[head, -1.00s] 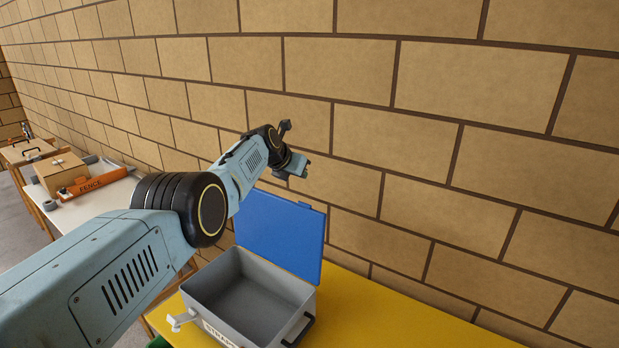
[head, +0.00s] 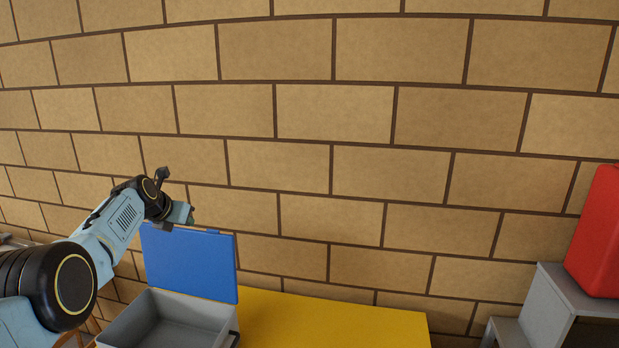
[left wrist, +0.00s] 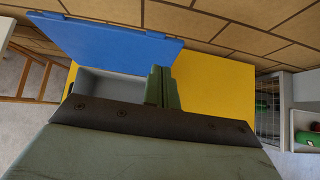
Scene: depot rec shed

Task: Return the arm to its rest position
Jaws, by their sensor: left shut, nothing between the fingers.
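My left arm reaches in from the left in the head view. Its gripper (head: 187,214) is held in the air in front of the brick wall, just above the open blue lid. In the left wrist view the two green fingers (left wrist: 162,88) are shut together with nothing between them. The grey box (head: 175,322) stands open below the gripper, its blue lid (head: 190,262) raised at the back. The part of the box that shows inside looks empty. My right gripper is not in view.
The box stands on a yellow tabletop (head: 330,322), bare to the right of the box. A red object (head: 600,235) sits on a grey stepped unit (head: 550,300) at the far right. The brick wall (head: 390,130) closes off the back.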

